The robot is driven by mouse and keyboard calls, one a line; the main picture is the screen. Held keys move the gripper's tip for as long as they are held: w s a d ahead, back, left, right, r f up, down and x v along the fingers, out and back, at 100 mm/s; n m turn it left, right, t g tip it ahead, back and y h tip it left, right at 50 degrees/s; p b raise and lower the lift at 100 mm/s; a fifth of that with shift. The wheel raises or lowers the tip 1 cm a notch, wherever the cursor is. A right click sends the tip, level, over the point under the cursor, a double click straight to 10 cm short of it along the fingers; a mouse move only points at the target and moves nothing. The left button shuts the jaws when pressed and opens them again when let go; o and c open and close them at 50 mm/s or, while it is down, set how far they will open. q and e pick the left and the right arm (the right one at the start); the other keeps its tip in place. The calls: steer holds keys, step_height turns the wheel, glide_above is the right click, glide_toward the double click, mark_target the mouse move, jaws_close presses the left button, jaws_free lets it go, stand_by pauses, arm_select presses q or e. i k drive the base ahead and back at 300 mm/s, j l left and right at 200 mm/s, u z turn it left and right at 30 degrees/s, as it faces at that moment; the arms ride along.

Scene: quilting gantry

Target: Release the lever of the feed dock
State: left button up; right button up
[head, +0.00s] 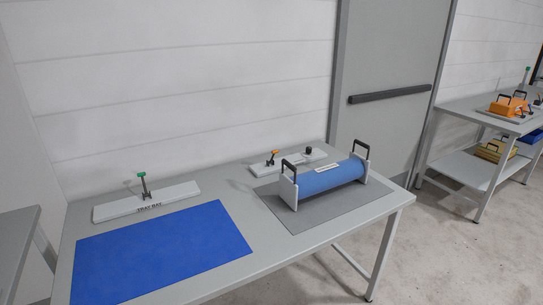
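No label reading feed dock is legible. A white base (262,168) at the table's back right carries an orange-tipped lever (272,156), which stands up at a slight tilt, and a small black knob (308,151). In front of it a blue roll (330,179) with two black end handles lies on a grey mat (296,221), hiding part of that base. Neither of my grippers is in view.
A blue mat (160,255) lies bare on the table's (255,265) left front. A second table (470,104) stands at the far right with an orange item (507,106) on top and bins on its shelf. A grey door (388,60) with a dark bar is behind. Floor is clear at front right.

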mark_target(277, 151)
steer(key=i+l, duration=0.2)
steer(key=l, duration=0.15)
steer(key=i+l+u, duration=0.1)
steer(key=l, duration=0.25)
steer(key=i+l+u, duration=0.1)
steer(key=i+l, duration=0.15)
steer(key=l, duration=0.15)
steer(key=i+l, duration=0.15)
steer(key=l, duration=0.25)
steer(key=i+l+u, duration=0.1)
steer(key=l, duration=0.25)
steer(key=i+l, duration=0.25)
steer(key=l, duration=0.2)
steer(key=i+l+u, duration=0.1)
steer(key=l, duration=0.25)
